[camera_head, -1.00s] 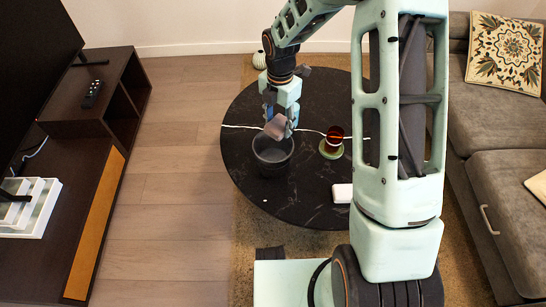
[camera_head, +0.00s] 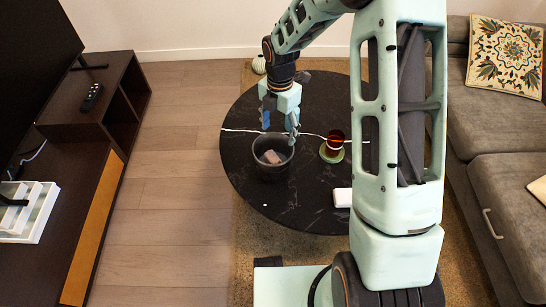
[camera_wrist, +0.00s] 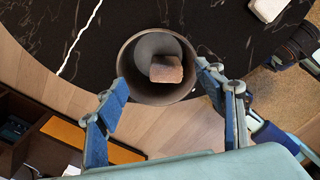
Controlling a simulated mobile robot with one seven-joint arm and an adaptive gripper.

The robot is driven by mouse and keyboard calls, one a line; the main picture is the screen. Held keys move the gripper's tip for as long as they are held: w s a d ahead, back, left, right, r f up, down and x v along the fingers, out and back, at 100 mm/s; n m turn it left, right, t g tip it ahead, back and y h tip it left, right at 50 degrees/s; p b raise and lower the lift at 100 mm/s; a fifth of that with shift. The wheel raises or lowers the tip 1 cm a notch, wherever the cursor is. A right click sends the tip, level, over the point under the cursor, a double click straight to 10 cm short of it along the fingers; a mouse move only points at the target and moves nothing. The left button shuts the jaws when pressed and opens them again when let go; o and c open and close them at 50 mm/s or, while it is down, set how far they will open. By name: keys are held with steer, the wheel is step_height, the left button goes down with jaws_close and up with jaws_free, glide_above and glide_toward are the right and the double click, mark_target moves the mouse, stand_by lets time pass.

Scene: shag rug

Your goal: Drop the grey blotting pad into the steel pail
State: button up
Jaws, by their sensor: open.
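The steel pail (camera_head: 272,168) stands upright on the round black table, dark grey and open at the top. A small block (camera_head: 273,157), greyish pink in the head view, lies inside it; I take it to be the blotting pad. In the wrist view the block (camera_wrist: 166,69) looks brown with a darker end and rests inside the pail (camera_wrist: 127,70). My gripper (camera_head: 279,128) is above the pail's far rim.
The black table (camera_head: 310,205) also holds a dark red cup (camera_head: 335,137) on a green coaster (camera_head: 331,154), a white block (camera_head: 342,197) and a thin white cord (camera_head: 240,130). A grey sofa (camera_head: 500,190) stands at right, a dark TV cabinet (camera_head: 60,210) at left.

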step_height(320, 180, up, 12)
steer(key=shift+f, duration=0.15)
stand_by(0.6)
